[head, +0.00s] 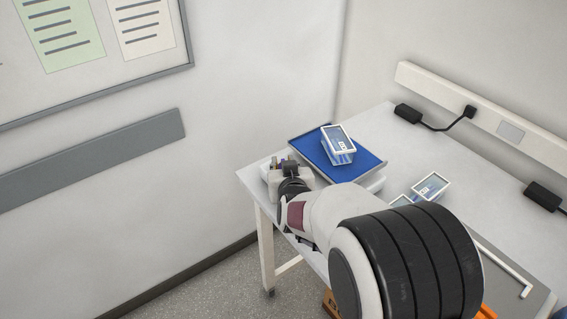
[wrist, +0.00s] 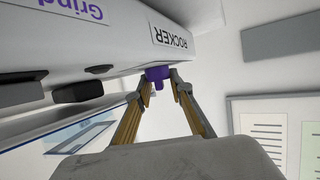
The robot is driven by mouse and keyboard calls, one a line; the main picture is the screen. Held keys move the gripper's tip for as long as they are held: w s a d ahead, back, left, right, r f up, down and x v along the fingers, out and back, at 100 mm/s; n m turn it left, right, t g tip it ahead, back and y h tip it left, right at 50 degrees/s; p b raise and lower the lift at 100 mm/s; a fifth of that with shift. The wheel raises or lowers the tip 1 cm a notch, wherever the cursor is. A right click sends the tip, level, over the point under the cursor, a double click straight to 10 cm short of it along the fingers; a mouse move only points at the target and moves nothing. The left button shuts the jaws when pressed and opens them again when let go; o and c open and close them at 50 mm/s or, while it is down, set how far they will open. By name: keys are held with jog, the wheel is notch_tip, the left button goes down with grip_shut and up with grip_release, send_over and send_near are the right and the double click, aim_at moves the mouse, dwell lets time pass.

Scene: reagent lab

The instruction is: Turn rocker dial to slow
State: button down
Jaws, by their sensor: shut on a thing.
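The rocker's pale housing (wrist: 120,45) fills the upper left of the wrist view, with a "ROCKER" label and part of a purple "Grind" marking. A purple dial (wrist: 157,73) sticks out from the housing near the label. My gripper (wrist: 161,84) has its two fingers on either side of the dial and is shut on it. The dial's setting marks cannot be read. In the head view the rocker's blue platform (head: 308,152) lies on the bench. My arm hides the dial and fingertips there.
A box with a white rim (head: 339,145) sits on the blue platform. More such boxes (head: 431,186) stand on the bench to the right. A wall rail with plugs (head: 480,108) runs behind the bench.

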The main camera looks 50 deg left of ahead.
jog(key=shift+a+r+n+g+y, duration=0.15)
jog(key=shift+r+n+g+y, duration=0.15)
jog(key=shift+n+g+y, duration=0.5)
dwell(0.4)
jog(key=shift+n+g, duration=0.6)
jog(key=shift+g, duration=0.1)
jog(key=shift+f, duration=0.1)
jog(key=c, duration=1.8)
grip_release()
jog(key=shift+f, duration=0.15)
jog(key=shift+d, duration=0.25)
jog(key=shift+s+d, duration=0.1)
jog(key=shift+d, duration=0.2)
jog(key=shift+r+v, duration=0.15)
jog(key=shift+v, duration=2.65)
jog(key=shift+r+v, duration=0.2)
jog(key=shift+v, duration=2.6)
